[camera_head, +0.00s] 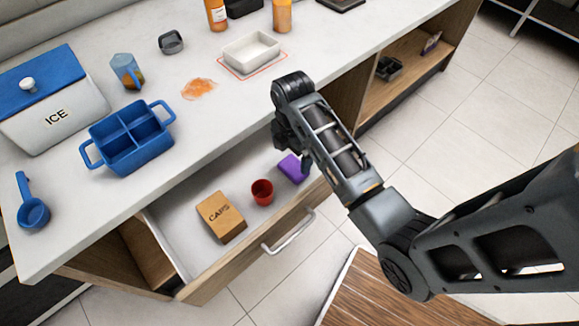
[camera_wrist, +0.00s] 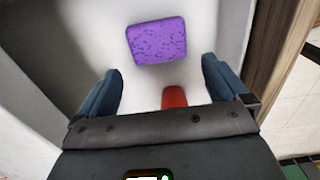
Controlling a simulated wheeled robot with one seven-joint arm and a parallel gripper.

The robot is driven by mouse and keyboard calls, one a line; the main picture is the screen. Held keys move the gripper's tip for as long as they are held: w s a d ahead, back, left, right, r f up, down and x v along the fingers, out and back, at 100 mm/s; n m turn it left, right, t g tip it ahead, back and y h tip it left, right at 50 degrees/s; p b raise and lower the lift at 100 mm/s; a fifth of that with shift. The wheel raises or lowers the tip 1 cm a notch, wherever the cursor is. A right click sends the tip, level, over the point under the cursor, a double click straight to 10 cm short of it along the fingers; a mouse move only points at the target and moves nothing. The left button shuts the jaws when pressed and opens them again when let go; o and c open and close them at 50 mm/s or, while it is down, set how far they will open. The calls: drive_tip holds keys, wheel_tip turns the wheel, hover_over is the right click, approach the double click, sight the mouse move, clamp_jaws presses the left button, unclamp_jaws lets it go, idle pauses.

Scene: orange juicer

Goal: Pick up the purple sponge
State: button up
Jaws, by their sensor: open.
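The purple sponge (camera_head: 292,168) lies in the open drawer, near its right end, partly hidden by my arm in the head view. In the wrist view the sponge (camera_wrist: 157,41) is a purple block with a speckled top, lying flat on the drawer's white floor. It sits beyond my fingertips, roughly centred between them. My gripper (camera_wrist: 161,80) is open and empty, its two blue-grey fingers wide apart. Nothing touches the sponge in the wrist view. In the head view my gripper is mostly hidden behind my arm.
The drawer (camera_head: 172,247) also holds a red cup (camera_head: 262,192) and a brown CAPS box (camera_head: 221,217). The red cup (camera_wrist: 174,97) shows between my fingers in the wrist view. Drawer walls and the counter edge (camera_head: 215,146) surround the sponge. A blue divided container (camera_head: 128,138) stands on the counter.

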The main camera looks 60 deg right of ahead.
sight(294, 166)
drive_tip(key=shift+d+f, duration=0.25)
drive_tip(key=shift+f, duration=1.55)
drive_tip(key=shift+d+f, duration=0.2)
drive_tip(key=shift+f, duration=1.55)
drive_tip(key=c, duration=0.7)
